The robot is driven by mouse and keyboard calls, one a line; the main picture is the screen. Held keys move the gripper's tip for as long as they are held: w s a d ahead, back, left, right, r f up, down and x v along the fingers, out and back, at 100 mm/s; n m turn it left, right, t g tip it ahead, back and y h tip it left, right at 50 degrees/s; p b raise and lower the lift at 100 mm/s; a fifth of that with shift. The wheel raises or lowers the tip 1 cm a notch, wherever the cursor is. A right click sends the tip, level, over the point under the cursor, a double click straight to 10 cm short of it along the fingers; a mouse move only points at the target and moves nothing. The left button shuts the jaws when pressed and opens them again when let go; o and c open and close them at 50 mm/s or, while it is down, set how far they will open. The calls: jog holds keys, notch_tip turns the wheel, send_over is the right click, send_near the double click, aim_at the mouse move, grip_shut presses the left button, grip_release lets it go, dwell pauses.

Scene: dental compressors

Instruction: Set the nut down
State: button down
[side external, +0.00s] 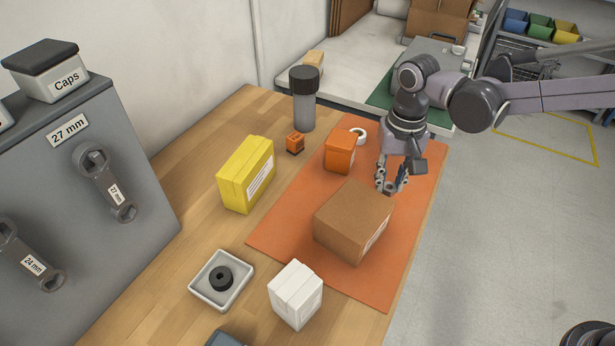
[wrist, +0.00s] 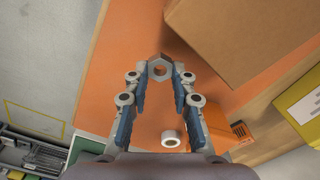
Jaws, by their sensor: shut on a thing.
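My gripper (side external: 391,186) points down over the right part of the orange mat (side external: 425,170), behind the brown cardboard box. In the wrist view its two fingertips (wrist: 160,70) are closed on a grey hexagonal nut (wrist: 160,67) with a round hole. In the side view the nut (side external: 390,187) shows as a small dark grey piece between the fingertips, close to the box's back right edge. I cannot tell whether the nut touches the mat.
The cardboard box (side external: 352,222) stands very near the gripper. An orange box (side external: 340,153) and a white ring (side external: 358,135) lie behind-left. A yellow box (side external: 246,174), a white box (side external: 295,295) and a tray (side external: 238,295) holding a dark ring (side external: 220,279) stand farther away. The mat's right strip is clear.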

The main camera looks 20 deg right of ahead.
aim_at(388, 185)
jog(key=shift+a+f, duration=0.1)
jog(key=shift+f, duration=2)
jog(key=shift+f, duration=0.1)
jog(key=c, duration=1.1)
grip_release()
notch_tip(388, 185, up, 12)
jog(key=shift+r, duration=0.1)
jog(key=s+d+n+t, duration=0.1)
jog(key=s+d+t, duration=0.1)
jog(key=s+d, duration=0.2)
jog(key=s+d+n+t, duration=0.1)
jog(key=s+d, duration=0.3)
jog(key=d, duration=0.4)
jog(key=s+d+t, duration=0.3)
jog(key=s+d, duration=0.1)
jog(key=d, duration=0.2)
jog(key=shift+s+f+n+t, duration=0.2)
jog(key=shift+s+n+t, duration=0.05)
jog(key=shift+n+t, duration=0.15)
jog(key=shift+o, duration=0.4)
jog(key=shift+s+d+f, duration=0.2)
jog(key=shift+s+d, duration=0.05)
jog(key=shift+d, duration=0.05)
